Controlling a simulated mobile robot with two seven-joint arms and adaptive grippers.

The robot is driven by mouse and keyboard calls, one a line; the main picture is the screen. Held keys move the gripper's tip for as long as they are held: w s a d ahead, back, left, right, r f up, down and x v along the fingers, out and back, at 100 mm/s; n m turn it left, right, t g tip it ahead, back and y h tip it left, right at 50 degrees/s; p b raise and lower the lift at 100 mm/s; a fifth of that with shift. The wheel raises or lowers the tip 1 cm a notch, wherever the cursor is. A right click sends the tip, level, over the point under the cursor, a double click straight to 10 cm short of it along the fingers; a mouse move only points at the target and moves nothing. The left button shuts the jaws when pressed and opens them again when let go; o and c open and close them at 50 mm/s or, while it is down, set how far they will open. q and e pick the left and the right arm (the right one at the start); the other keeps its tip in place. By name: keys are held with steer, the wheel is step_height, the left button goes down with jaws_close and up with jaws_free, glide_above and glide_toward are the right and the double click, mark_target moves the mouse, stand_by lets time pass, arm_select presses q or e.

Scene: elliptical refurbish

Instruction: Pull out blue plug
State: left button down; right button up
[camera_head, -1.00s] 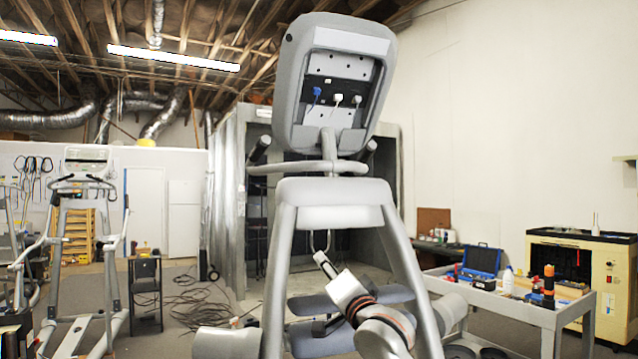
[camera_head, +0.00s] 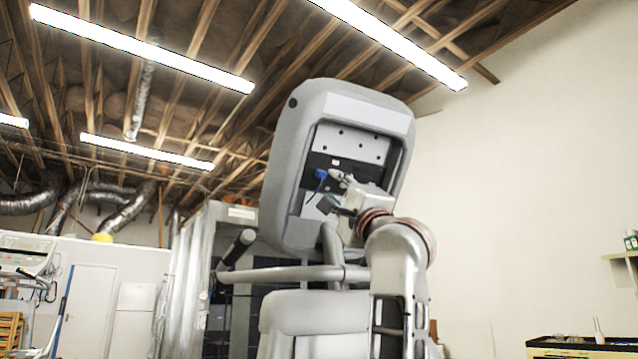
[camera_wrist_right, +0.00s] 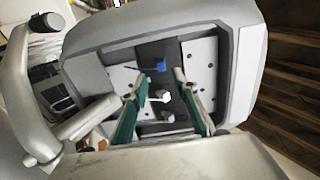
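The blue plug (camera_head: 321,174) sits in the dark strip of the open console back, with a blue cord hanging from it. In the right wrist view the blue plug (camera_wrist_right: 160,66) is just beyond the fingertips. My right gripper (camera_head: 332,190) is raised in front of the console, right beside the plug. Its two green-padded fingers (camera_wrist_right: 160,79) are spread apart with nothing gripped. A white plug (camera_wrist_right: 165,96) shows between the fingers. My left gripper is out of view.
The grey console housing (camera_head: 290,160) has a raised rim around the recess. Handlebars (camera_head: 270,275) and the machine's post stand below it. A workbench top (camera_head: 580,346) is at the lower right. The space right of the console is clear.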

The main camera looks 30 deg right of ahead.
mark_target(322, 176)
steer(key=p+x, duration=0.2)
steer(key=x, duration=0.4)
steer(key=shift+s+r, duration=0.1)
steer(key=shift+s, duration=0.05)
steer(key=shift+w+r, duration=0.2)
steer(key=shift+w, duration=0.15)
steer(key=shift+c, duration=0.3)
